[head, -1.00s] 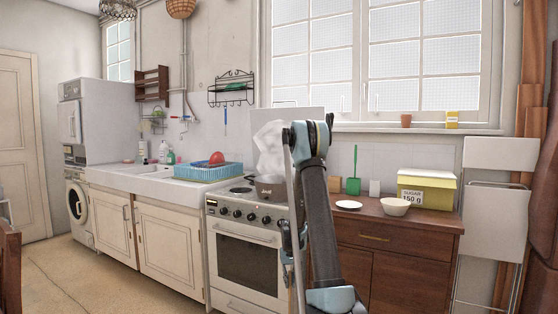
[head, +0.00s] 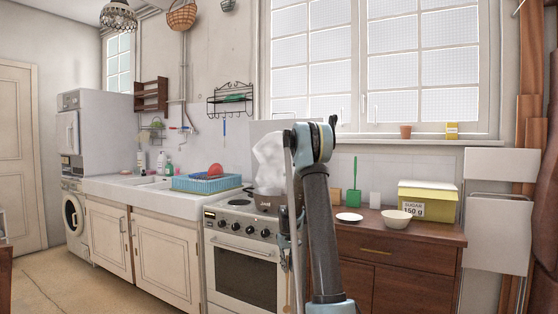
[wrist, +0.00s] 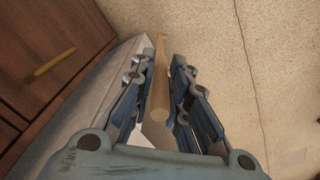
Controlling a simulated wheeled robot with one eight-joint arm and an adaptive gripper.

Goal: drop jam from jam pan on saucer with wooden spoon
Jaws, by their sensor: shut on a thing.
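My gripper (wrist: 158,95) is shut on the wooden spoon (wrist: 159,75), whose pale handle runs between the fingers in the wrist view. In the head view the spoon (head: 288,288) hangs low in front of the stove, mostly hidden by my arm. The dark jam pan (head: 266,203) stands on the stove's right side, partly behind my arm, with white steam above it. The jam inside is not visible. The white saucer (head: 349,217) lies on the brown dresser top, right of my arm.
A cream bowl (head: 396,219) and a yellow sugar box (head: 427,203) stand right of the saucer. The stove (head: 240,270) adjoins the dresser (head: 395,270). A sink with a blue rack (head: 205,184) is at left. Open floor (head: 55,285) lies at the lower left.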

